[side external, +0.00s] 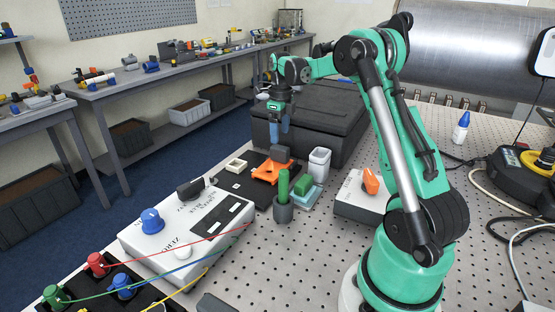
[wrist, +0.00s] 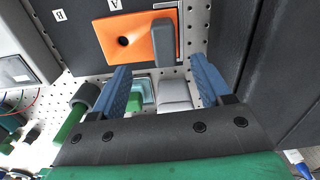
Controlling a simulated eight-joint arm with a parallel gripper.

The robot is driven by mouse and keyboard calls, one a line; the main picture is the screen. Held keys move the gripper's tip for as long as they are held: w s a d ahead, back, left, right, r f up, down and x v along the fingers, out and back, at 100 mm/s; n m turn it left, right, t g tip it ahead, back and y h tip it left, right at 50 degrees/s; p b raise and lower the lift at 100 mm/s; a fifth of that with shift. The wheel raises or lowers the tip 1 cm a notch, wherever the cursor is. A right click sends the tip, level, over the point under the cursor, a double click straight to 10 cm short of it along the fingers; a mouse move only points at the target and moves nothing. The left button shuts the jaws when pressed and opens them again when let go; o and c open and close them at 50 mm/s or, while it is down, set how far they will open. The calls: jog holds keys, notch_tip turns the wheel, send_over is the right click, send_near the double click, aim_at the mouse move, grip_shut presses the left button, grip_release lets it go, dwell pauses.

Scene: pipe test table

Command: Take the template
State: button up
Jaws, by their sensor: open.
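The template looks to be the orange plate (side external: 268,174) with a dark grey upright block at its far side; it lies on a dark board. In the wrist view the orange plate (wrist: 140,50) has a round dark hole, and the grey block (wrist: 164,42) rises from its right part. My gripper (side external: 279,135) hangs above the plate, fingers pointing down, apart from it. In the wrist view my gripper (wrist: 160,68) has its two blue fingers spread and nothing between them; the grey block appears ahead, between the fingertips.
The dark board (wrist: 75,35) carries letters A and B. A large black case (side external: 325,110) stands close behind. A white control box (side external: 180,225) is at left.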

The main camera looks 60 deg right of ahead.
aim_at(282, 147)
jog(key=shift+s+d+f+m, duration=0.1)
jog(key=shift+d+f+m, duration=0.2)
jog(key=shift+f+m, duration=0.1)
jog(key=shift+f, duration=2.65)
grip_shut()
